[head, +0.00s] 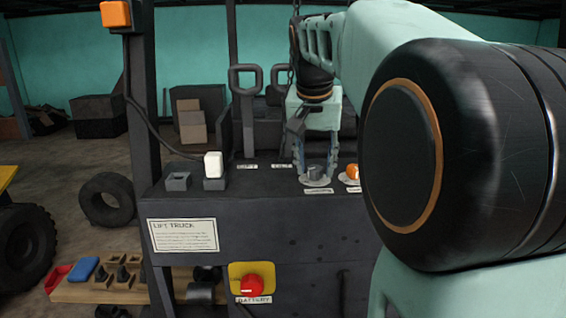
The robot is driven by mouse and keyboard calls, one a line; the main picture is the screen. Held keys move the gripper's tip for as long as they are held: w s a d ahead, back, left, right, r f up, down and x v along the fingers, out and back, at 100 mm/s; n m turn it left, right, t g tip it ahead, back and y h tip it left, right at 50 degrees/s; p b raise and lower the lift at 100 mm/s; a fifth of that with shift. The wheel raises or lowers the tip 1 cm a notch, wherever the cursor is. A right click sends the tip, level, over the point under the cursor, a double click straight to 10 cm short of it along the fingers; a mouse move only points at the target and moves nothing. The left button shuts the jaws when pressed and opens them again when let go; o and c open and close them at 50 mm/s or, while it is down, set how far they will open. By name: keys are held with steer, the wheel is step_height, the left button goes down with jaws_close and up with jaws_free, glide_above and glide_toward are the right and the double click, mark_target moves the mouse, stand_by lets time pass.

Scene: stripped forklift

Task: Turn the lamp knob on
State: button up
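A small grey knob (314,173) sits on a pale round plate on top of the dark forklift console (250,190). A label (318,190) in front of it is too small to read, so I cannot tell for sure that it is the lamp knob. An orange knob (352,172) stands just to its right, partly hidden by my arm. My gripper (316,170) points down over the grey knob, fingers spread, one on each side of it. The fingers look apart from the knob, though contact is hard to judge at this size.
Levers (246,100) rise behind. A red battery knob (251,286) is on the front face. A dark post (144,110) with an orange lamp (115,14) stands left.

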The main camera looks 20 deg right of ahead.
steer(key=shift+o, duration=0.5)
steer(key=shift+r, duration=0.1)
steer(key=shift+r, duration=0.25)
steer(key=v, duration=1.1)
steer(key=shift+s+r, duration=0.15)
steer(key=shift+a, duration=0.1)
